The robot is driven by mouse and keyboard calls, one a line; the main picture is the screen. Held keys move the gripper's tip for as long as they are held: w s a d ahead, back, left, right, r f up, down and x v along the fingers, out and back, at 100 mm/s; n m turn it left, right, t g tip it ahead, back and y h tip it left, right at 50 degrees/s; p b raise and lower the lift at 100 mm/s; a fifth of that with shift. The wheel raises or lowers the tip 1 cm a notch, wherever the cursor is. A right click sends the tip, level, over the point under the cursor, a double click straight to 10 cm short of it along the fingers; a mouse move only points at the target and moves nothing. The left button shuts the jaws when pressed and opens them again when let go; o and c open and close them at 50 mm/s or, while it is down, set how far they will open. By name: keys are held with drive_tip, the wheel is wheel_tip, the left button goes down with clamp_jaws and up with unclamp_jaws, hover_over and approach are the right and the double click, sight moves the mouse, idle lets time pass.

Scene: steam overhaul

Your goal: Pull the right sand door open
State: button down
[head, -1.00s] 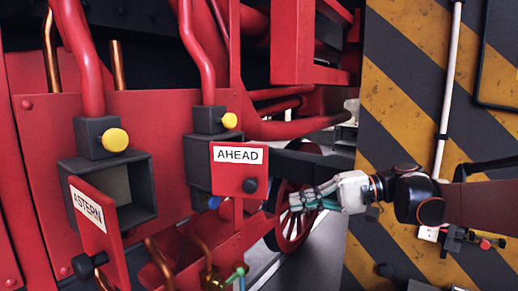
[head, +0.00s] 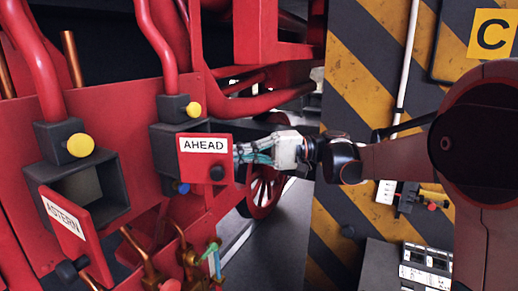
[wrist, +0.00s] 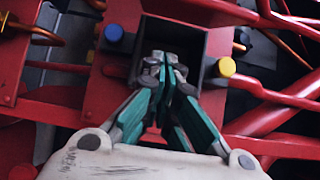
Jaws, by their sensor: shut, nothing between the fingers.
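In the wrist view the box's dark opening (wrist: 183,35) shows, so the door looks at least partly open; how far I cannot tell. My gripper (head: 240,153) comes from the right, its fingertips at the door's right edge and seemingly behind it. In the wrist view my gripper (wrist: 166,68) has its fingers together and empty, in front of the opening. Contact with the door is unclear.
The ASTERN door (head: 75,228) stands open at left, beside its empty grey box (head: 95,185). Copper pipes and a green-handled valve (head: 213,258) are below. A yellow-and-black striped pillar (head: 365,70) stands behind my arm. A spoked wheel (head: 265,190) is behind the gripper.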

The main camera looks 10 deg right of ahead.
sight(203, 163)
drive_tip(key=shift+s+a+p, duration=0.2)
drive_tip(key=shift+s+a, duration=0.05)
drive_tip(key=shift+s, duration=0.7)
drive_tip(key=shift+s+a+p, duration=0.15)
drive_tip(key=shift+s+a, duration=0.05)
drive_tip(key=shift+s, duration=0.75)
drive_tip(key=shift+s, duration=0.1)
drive_tip(key=s+m+t, duration=0.2)
drive_tip(key=s+t, duration=0.1)
drive_tip(key=s+m+t, duration=0.1)
drive_tip(key=s+t, duration=0.1)
drive_tip(key=shift+a+h, duration=0.3)
drive_tip(key=shift+a, duration=0.05)
drive_tip(key=shift+w, duration=0.15)
